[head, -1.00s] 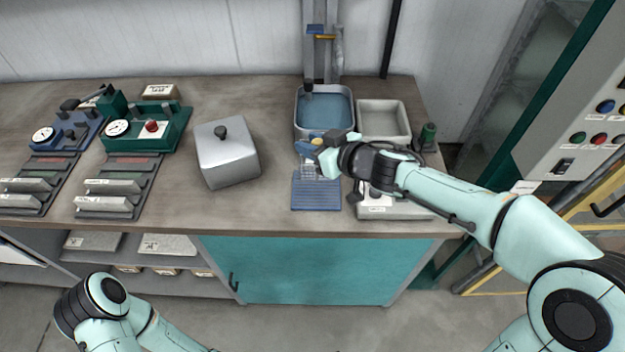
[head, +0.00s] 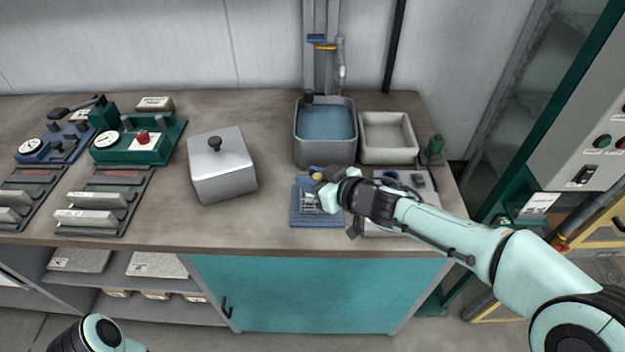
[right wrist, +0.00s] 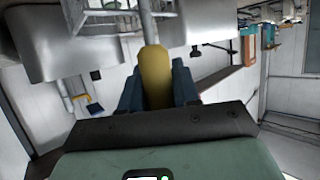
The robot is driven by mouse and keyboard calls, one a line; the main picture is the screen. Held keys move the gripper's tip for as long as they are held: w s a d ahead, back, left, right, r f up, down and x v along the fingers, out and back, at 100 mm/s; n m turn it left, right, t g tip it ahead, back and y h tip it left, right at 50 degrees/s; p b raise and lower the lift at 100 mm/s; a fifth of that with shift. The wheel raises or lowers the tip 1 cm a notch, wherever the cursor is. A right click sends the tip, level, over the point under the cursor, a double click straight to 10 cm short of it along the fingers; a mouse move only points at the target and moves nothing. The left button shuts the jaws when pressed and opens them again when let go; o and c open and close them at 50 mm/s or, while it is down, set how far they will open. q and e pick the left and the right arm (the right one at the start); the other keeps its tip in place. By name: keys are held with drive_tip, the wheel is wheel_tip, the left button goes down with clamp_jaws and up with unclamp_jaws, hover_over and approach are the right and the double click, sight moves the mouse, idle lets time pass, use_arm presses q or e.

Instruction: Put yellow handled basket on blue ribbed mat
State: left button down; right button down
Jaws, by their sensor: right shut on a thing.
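The blue ribbed mat (head: 305,220) lies near the front edge of the bench, and its lower and left parts show. The wire basket (head: 309,202) is over the mat in the head view, partly hidden by my right gripper. I cannot tell whether it touches the mat. My right gripper (head: 322,180) is shut on the basket's yellow handle. In the right wrist view the handle (right wrist: 155,75) sits between the two blue fingers, and part of the wire basket (right wrist: 110,20) shows at the top. My left gripper is out of view.
A grey basin of blue liquid (head: 325,160) stands behind the mat. A lidded metal box (head: 222,180) is to the left. Bare bench lies between box and mat.

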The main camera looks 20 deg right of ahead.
drive_tip(key=shift+f, duration=0.1)
drive_tip(key=c, duration=1.2)
unclamp_jaws()
drive_tip(key=shift+f, duration=0.1)
drive_tip(key=shift+c, duration=0.2)
drive_tip(key=o, duration=0.4)
drive_tip(key=shift+s+d+r, duration=0.15)
drive_tip(key=shift+s+r, duration=0.1)
drive_tip(key=shift+r, duration=0.2)
drive_tip(key=p+v, duration=0.5)
drive_tip(key=v, duration=0.6)
drive_tip(key=shift+s, duration=0.2)
